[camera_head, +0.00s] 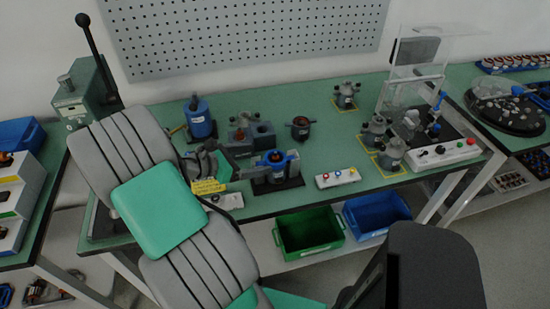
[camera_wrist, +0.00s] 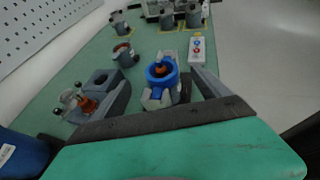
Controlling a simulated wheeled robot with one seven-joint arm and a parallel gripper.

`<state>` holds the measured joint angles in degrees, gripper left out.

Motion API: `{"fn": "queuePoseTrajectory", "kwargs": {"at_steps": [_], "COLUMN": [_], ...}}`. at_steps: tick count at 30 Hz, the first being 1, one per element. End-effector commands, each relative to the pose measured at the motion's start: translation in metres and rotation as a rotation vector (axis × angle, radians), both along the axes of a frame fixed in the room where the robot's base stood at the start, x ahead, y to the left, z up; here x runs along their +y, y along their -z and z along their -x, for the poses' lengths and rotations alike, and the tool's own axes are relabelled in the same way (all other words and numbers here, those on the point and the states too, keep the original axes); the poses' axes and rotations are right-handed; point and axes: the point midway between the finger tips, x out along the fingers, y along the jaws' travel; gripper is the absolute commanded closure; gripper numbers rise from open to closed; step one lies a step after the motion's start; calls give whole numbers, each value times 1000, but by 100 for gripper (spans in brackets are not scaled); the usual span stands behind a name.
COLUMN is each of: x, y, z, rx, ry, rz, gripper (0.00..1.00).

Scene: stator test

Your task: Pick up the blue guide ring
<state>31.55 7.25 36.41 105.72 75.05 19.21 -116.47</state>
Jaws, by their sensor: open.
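The blue guide ring (camera_wrist: 162,71) sits on top of a small stator unit, with an orange-brown core showing inside it, in the middle of the wrist view. In the head view the ring (camera_head: 273,158) is on a fixture with a dark base near the table's front edge. My gripper (camera_wrist: 163,92) is open and empty, its two fingers spread to the left and right of the ring's unit in the picture. In the head view my gripper (camera_head: 234,162) is just left of that fixture. Whether a finger touches it, I cannot tell.
A grey block fixture (camera_head: 252,137) stands behind the ring. A white button box (camera_head: 337,178) lies to the right. Several grey stator housings (camera_head: 390,155) stand farther right. Green table (camera_head: 330,140) is clear between them.

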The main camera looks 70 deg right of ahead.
Motion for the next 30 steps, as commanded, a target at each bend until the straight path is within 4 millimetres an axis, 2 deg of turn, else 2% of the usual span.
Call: {"fn": "queuePoseTrajectory", "kwargs": {"at_steps": [12,20,30], "x": [-42,-44,-44], "y": [30,32,31], "z": [39,40,40], "rx": [-6,-8,-8], "ry": [2,-1,-1], "rz": [-1,-1,-1], "gripper": [13,14,42]}}
